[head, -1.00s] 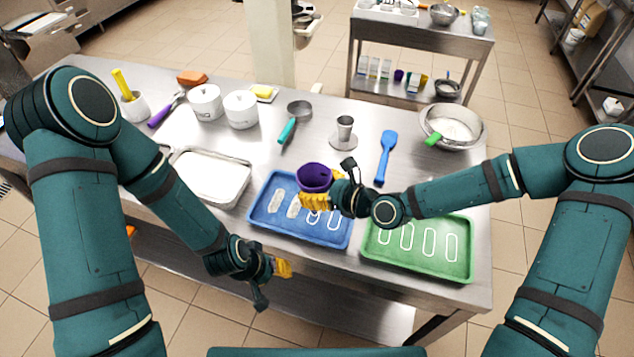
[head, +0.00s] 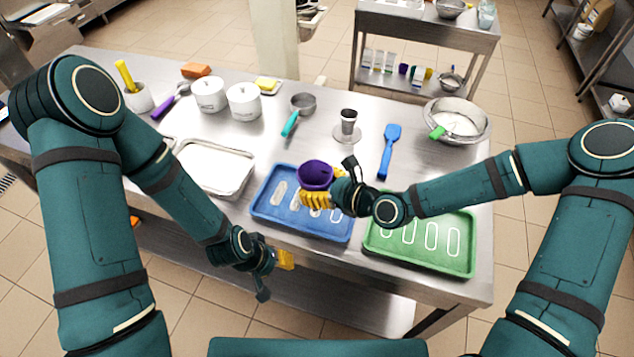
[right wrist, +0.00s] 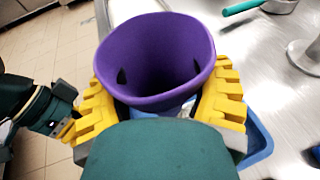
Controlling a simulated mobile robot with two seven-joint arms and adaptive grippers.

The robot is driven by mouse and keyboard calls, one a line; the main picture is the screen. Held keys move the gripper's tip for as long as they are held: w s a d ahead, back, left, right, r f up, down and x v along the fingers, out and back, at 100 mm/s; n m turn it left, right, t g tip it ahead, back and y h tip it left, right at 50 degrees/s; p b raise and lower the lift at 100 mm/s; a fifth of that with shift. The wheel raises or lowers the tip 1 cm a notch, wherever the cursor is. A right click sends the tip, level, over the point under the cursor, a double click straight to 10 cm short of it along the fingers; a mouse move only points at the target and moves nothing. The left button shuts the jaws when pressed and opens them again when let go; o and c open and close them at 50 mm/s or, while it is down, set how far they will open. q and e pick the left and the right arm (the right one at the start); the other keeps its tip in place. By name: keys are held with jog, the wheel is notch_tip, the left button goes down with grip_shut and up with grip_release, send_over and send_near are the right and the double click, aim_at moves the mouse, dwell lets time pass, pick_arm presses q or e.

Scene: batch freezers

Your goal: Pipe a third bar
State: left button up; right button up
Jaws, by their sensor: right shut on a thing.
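My right gripper (head: 318,197) is shut on a purple piping bag (head: 316,174), holding it upright over the blue tray (head: 262,215). In the right wrist view the yellow fingers (right wrist: 165,108) clasp the bag (right wrist: 155,55) from both sides; its wide mouth faces up. The bag's tip is hidden. A pale piped bar (head: 279,192) lies in the tray's leftmost slot. A second, beside it, is mostly covered by the fingers. White outlines to the right are partly hidden. My left gripper (head: 286,260) hangs before the table's front edge; its jaw opening is unclear.
A green tray (head: 468,262) with several white outlines stands right of the blue tray. A white-filled metal pan (head: 250,163) is at left.

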aim_at(310, 169)
jog(key=shift+r, duration=0.15)
notch_tip(310, 169, up, 4)
jog(key=p, duration=0.4)
jog(key=shift+r, duration=0.2)
jog(key=shift+f, duration=0.1)
dwell(0.4)
